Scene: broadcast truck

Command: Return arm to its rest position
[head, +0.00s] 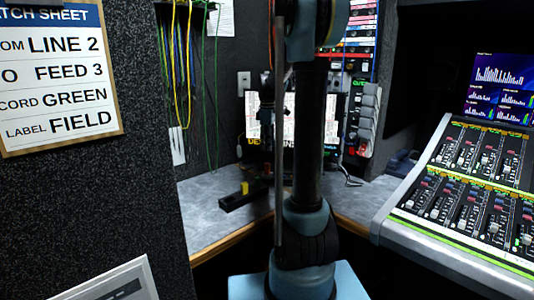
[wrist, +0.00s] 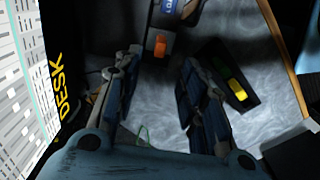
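My gripper (wrist: 158,72) shows in the wrist view with its two dark-blue fingers spread apart and nothing between them. It is above the grey counter, beside the panel marked DESK (wrist: 62,85). In the head view my dark arm stands upright in the middle and hides part of the scene behind it. The gripper is not clear to make out there.
A black holder with a yellow piece (head: 244,188) lies on the grey counter (head: 200,205); the yellow piece (wrist: 237,90) also shows right of my fingers. An orange piece (wrist: 160,46) is ahead. A mixing console (head: 465,200) stands right; the left wall carries a patch sheet (head: 60,75).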

